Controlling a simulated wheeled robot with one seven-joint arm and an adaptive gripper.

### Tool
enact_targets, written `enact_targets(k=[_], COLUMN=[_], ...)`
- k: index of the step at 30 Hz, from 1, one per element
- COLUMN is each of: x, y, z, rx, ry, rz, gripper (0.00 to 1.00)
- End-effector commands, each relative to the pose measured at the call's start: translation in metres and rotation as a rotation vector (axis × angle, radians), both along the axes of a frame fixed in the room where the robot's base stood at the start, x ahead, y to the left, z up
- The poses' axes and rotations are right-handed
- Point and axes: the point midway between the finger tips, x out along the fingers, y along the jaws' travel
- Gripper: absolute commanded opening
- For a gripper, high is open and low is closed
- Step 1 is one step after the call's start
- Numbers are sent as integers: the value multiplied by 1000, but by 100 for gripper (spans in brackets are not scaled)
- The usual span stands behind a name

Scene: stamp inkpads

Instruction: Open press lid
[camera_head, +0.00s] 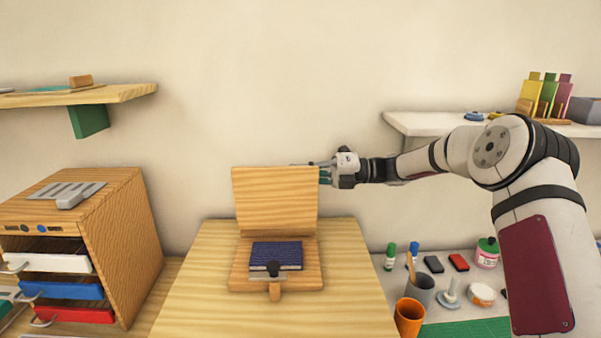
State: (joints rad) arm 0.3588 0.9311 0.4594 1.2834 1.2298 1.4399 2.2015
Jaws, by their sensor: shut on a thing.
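The press (236,282) is a wooden base on the table with a hinged wooden lid (275,200). The lid stands about upright at the back of the base. A dark blue block (276,254) lies on the base, with a dark knob and a metal bar at its front. My gripper (322,171) is at the lid's upper right corner, reaching in from the right. It is shut on the lid's edge; its fingertips are partly hidden behind the lid.
The light wooden table (215,315) is clear around the press. A wooden drawer cabinet (120,240) stands at left. Cups, including an orange cup (409,316), and bottles stand at right. A wooden shelf (120,94) is at upper left, a white shelf (420,124) at upper right.

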Motion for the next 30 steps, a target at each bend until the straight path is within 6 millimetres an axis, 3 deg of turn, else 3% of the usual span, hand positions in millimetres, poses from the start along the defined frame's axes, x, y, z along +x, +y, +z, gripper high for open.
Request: enact_targets(k=[2, 3, 5, 17, 30], x=[1, 1, 1, 1, 1], y=[-3, -3, -3, -7, -88], z=[-7, -7, -7, -3, -4], rx=[-11, -12, -11, -4, -5], ry=[6, 6, 6, 3, 3], rz=[-5, -6, -5, -3, -5], gripper=[0, 14, 27, 27, 27])
